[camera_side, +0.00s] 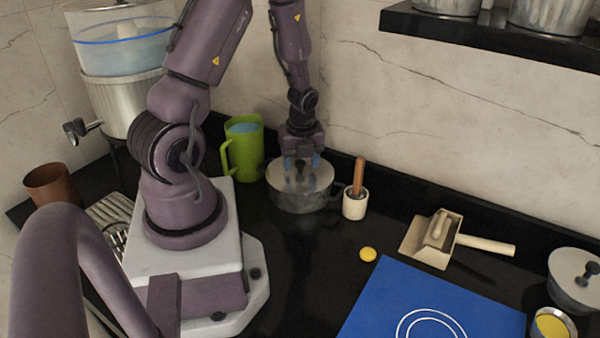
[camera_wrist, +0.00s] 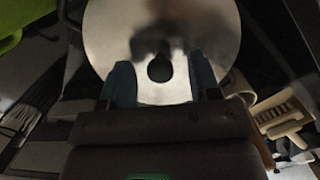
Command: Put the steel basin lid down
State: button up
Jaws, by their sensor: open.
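The steel basin (camera_side: 299,198) stands on the black counter near the back wall, with its round steel lid (camera_side: 316,179) on top. The lid has a dark knob (camera_side: 300,167). In the wrist view the lid (camera_wrist: 108,40) fills the upper middle, and its knob (camera_wrist: 160,69) lies between my fingers. My gripper (camera_side: 301,161) points down over the lid, with its blue fingertips on either side of the knob. In the wrist view my gripper (camera_wrist: 161,84) is open, with space between each finger and the knob. I cannot tell whether the fingertips touch the lid.
A green pitcher (camera_side: 244,150) stands close left of the basin, and a mortar with a wooden pestle (camera_side: 355,204) close right. A scoop (camera_side: 436,241), a yellow disc (camera_side: 368,254) and a blue mat (camera_side: 420,305) lie further right. Another lidded pot (camera_side: 570,285) stands at far right.

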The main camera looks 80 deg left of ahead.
grip_shut()
jog(key=shift+r, duration=0.1)
